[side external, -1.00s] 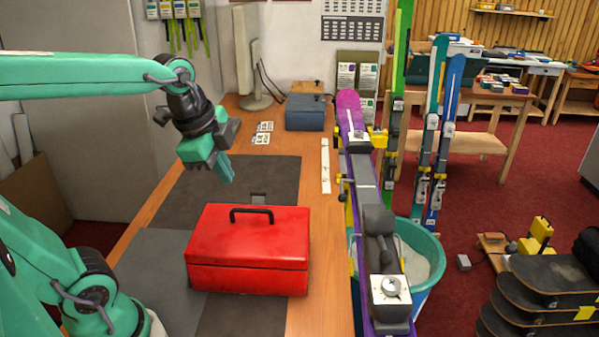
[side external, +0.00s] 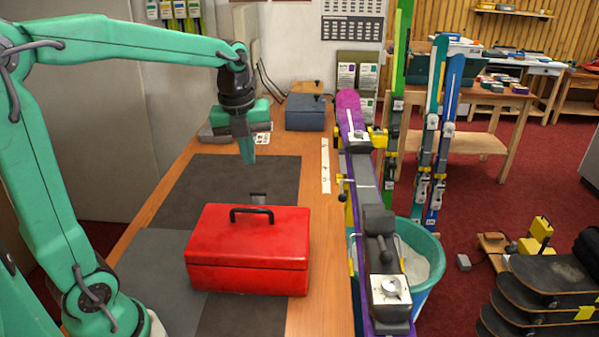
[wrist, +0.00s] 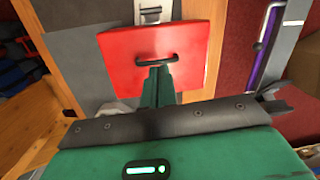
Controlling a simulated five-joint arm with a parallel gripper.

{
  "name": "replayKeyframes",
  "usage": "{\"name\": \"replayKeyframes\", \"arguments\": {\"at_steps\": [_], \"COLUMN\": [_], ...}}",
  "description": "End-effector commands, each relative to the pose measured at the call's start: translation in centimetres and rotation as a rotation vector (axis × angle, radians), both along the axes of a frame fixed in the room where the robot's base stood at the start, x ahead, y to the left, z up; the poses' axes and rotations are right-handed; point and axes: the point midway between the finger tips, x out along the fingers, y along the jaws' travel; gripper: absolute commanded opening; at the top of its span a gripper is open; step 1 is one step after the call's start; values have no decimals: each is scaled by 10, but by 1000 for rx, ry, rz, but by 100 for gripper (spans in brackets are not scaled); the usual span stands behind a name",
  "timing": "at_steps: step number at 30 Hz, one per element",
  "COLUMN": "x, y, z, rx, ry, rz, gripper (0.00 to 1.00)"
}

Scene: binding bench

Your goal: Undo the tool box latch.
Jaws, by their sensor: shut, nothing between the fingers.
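The red tool box (side external: 248,250) sits closed on the bench, its black handle (side external: 251,211) lying along the lid. A small grey tab (side external: 258,197), apparently the latch, shows just above the box's far edge in the side view; its lower part is hidden behind the box. My gripper (side external: 248,161) points down, shut and empty, above the mat beyond the far side of the box, apart from the tab.
The dark mat (side external: 200,190) is clear around the box's far side. A blue-grey box (side external: 305,112) stands at the back of the bench. A purple ski (side external: 367,180) in a clamp runs along the bench's right edge, above a teal bucket (side external: 437,262).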

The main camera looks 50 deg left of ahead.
Motion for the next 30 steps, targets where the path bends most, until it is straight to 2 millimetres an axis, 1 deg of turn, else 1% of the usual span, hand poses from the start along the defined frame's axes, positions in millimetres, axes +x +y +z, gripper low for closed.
{"name": "replayKeyframes", "arguments": {"at_steps": [3, 6, 17, 23, 30], "x": [6, 8, 8, 10, 12], "y": [4, 5, 6, 7, 10], "z": [-3, -3, -7, -21, -53], "rx": [8, 12, 13, 13, 13], "ry": [15, 20, 24, 26, 27], "rz": [-81, -119, -133, -132, -131], "gripper": [0, 0, 0, 0, 0]}}
